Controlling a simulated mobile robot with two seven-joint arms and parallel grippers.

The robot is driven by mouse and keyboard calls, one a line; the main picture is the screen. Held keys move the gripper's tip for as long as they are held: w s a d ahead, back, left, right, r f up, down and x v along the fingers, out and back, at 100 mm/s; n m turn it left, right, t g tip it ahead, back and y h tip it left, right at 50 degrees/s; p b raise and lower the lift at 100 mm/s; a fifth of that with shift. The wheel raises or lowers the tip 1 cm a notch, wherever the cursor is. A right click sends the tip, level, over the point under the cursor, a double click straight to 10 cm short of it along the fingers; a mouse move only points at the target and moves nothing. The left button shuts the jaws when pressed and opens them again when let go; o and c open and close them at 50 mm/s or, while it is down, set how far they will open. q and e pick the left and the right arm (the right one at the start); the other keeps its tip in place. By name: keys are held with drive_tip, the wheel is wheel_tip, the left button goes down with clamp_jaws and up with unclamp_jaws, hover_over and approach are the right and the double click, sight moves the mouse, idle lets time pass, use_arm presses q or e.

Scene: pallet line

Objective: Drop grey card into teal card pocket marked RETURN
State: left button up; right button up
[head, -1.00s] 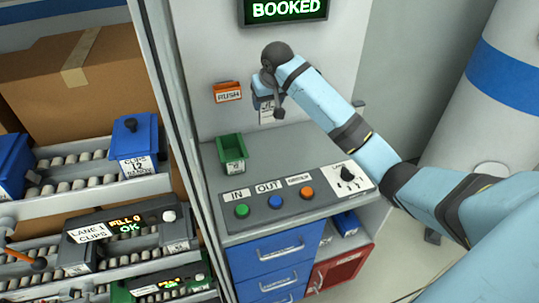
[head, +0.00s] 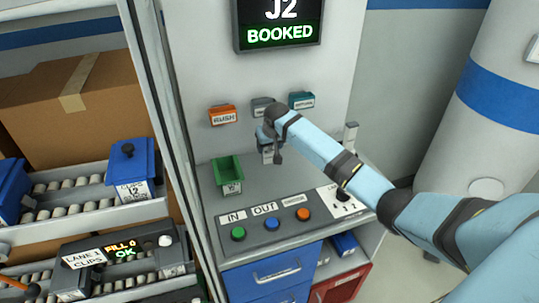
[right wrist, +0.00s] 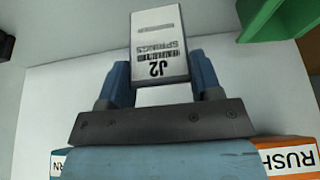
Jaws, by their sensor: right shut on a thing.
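My right gripper (head: 267,138) is shut on the grey card (head: 267,153), which hangs below it in front of the back panel. In the right wrist view the card (right wrist: 159,45) sits between the blue fingers and has a pale label reading J2 SPRINGS. The teal card pocket (head: 301,101) is on the panel, above and to the right of the gripper. Its label is too small to read in the head view. A teal edge with a white label (right wrist: 57,163) shows at lower left in the wrist view. My left gripper is not in view.
An orange RUSH pocket (head: 222,115) and a grey pocket (head: 262,106) are left of the teal one. A green bin (head: 228,175) stands on the console (head: 290,210) with its buttons. A display (head: 280,25) reading J2 BOOKED is above. Roller lanes are at left.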

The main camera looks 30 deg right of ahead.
sight(270, 155)
drive_tip(key=shift+f, duration=2.3)
drive_tip(key=shift+f, duration=0.1)
drive_tip(key=o, duration=0.9)
